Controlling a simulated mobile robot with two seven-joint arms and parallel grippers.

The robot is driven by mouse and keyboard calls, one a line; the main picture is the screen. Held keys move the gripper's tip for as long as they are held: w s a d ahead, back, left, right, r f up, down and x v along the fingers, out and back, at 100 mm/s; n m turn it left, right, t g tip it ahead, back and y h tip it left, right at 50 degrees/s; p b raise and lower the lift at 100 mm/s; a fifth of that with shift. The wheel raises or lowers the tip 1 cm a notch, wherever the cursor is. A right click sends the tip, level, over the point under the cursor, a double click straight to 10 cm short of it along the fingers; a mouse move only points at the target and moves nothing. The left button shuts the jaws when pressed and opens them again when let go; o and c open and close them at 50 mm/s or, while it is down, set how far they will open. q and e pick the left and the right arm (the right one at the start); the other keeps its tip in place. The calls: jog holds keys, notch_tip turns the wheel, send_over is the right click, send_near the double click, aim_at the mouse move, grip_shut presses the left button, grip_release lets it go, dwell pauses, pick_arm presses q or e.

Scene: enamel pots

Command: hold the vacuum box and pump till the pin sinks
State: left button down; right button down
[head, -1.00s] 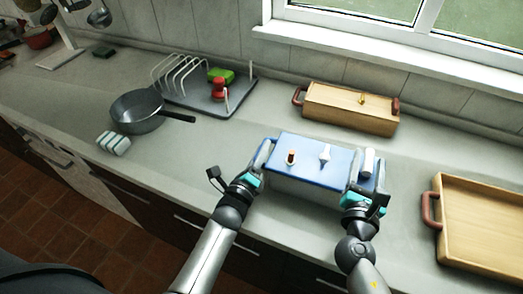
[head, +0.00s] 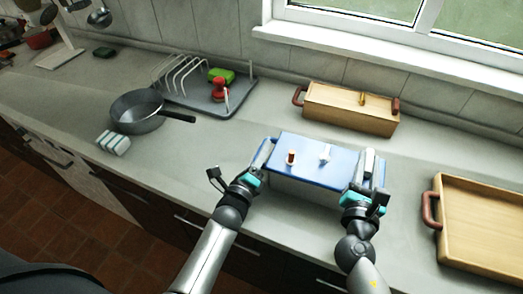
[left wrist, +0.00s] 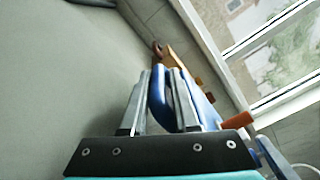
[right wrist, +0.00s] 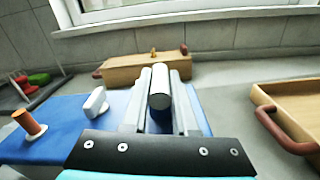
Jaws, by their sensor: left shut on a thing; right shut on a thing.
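The vacuum box (head: 308,175) stands on the counter with a blue lid and a pale front. An orange-brown pin (head: 291,158) stands up from a white collar at the lid's left; it also shows in the right wrist view (right wrist: 28,122). A white lever (head: 325,153) sits mid-lid. My left gripper (head: 264,153) is shut on the blue handle (left wrist: 160,98) at the box's left end. My right gripper (head: 369,162) is shut on a white cylindrical pump handle (right wrist: 160,88) at the right end.
A wooden box (head: 345,108) with red handles stands behind the vacuum box. A wooden tray (head: 485,262) is close on the right. A pan (head: 137,113), a sponge-like block (head: 114,144) and a rack (head: 190,98) are at left. The counter left of the box is clear.

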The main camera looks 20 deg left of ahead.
jog(key=shift+d+r, duration=0.1)
jog(key=shift+r, duration=2.25)
jog(key=shift+f, duration=2.55)
